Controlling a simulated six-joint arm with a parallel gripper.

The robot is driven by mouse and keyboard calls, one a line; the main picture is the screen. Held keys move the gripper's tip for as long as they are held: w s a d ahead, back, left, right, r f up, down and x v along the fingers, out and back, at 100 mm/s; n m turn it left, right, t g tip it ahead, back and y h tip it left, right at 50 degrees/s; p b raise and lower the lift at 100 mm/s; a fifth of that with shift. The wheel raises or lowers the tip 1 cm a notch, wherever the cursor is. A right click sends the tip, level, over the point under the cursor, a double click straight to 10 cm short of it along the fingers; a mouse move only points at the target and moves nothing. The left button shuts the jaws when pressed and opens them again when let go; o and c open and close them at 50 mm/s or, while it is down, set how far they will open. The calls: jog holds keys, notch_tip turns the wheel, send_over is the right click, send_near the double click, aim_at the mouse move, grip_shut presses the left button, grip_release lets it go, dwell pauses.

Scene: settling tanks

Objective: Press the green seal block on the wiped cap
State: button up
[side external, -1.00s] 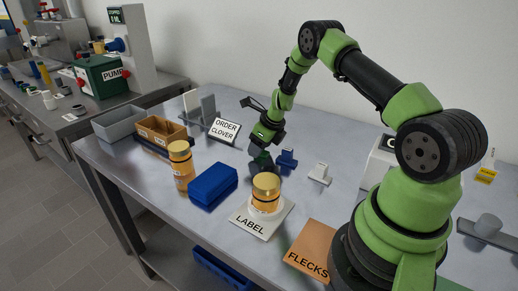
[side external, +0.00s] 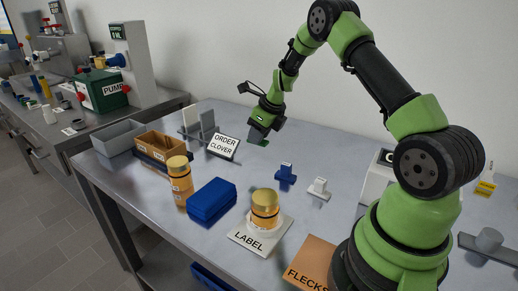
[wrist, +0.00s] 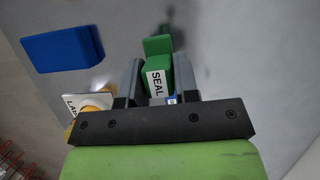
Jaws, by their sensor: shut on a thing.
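My gripper (side external: 262,134) is above the back middle of the table, shut on the green seal block (wrist: 157,72). In the wrist view the block shows its white SEAL label between the two fingers (wrist: 157,82). In the side view only a small green part of it shows below the fingers. A jar with a gold cap (side external: 265,196) stands upright on the white LABEL plate (side external: 244,240), apart from my gripper. A second gold-capped jar (side external: 179,180) stands further left. I cannot tell from the frames which cap is wiped.
A blue block (side external: 211,200) lies between the jars. A blue stamp (side external: 286,173) and a white stamp (side external: 319,189) stand right of it. An ORDER CLOVER sign (side external: 223,146), a brown bin (side external: 160,140) and a grey bin (side external: 114,133) are at left. An orange FLECKS mat (side external: 311,260) lies in front.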

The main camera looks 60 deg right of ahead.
jog(key=s+a+r+n+g+y, duration=0.25)
jog(key=s+a+r+n, duration=0.3)
jog(key=a+n, duration=0.4)
notch_tip(320, 180, up, 2)
jog(key=r+n+g+y, duration=0.1)
jog(key=n+g+y, duration=0.1)
jog(key=n, duration=0.6)
send_over(263, 199)
jog(key=d, duration=0.1)
jog(key=shift+d+f, duration=0.1)
jog(key=shift+f, duration=0.2)
jog(key=shift+f, duration=0.1)
jog(key=shift+f, duration=3.65)
jog(key=shift+f, duration=0.25)
jog(key=shift+r, duration=3)
